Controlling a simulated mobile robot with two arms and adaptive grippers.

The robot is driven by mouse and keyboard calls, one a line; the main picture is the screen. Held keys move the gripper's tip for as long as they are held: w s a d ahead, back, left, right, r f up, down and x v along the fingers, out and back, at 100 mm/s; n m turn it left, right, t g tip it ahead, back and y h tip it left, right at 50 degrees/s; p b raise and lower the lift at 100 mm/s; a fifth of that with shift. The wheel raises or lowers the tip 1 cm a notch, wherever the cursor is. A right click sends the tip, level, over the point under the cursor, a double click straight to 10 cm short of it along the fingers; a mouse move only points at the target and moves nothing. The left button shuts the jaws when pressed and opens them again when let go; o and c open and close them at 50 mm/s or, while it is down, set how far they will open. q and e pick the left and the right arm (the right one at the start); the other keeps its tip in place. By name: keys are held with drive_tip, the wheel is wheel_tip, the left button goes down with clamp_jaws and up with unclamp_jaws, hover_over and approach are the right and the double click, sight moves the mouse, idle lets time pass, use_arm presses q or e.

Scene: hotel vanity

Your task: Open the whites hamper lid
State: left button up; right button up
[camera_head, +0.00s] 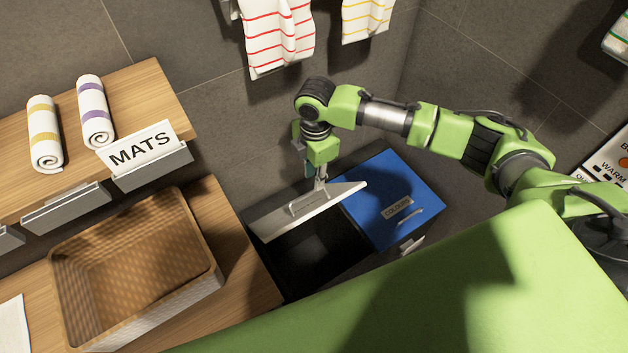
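The whites hamper has a white lid (306,211) that stands tilted up, with its handle on the upper face. The dark open inside of the hamper (318,256) shows below it. My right gripper (320,182) points down at the lid's far edge, close to or touching it. Its fingers are small and partly hidden, so I cannot tell whether they are open or shut. My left gripper is not in view.
A blue-lidded hamper (372,190) labelled COLOURS stands directly to the right. A wooden shelf and a woven basket (140,270) are at the left, with a MATS holder (150,170) above. Striped towels (278,35) hang behind.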

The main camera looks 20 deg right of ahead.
drive_tip(key=shift+f+p, duration=0.3)
drive_tip(key=shift+f, duration=2)
drive_tip(key=shift+w, duration=0.1)
clamp_jaws()
drive_tip(key=shift+w+a+r+b, duration=0.2)
drive_tip(key=shift+w+r, duration=0.2)
drive_tip(key=shift+w, duration=0.45)
drive_tip(key=shift+w+a+r+b, duration=0.1)
drive_tip(key=shift+w+a+r, duration=0.2)
drive_tip(key=shift+w, duration=0.5)
drive_tip(key=shift+d, duration=0.1)
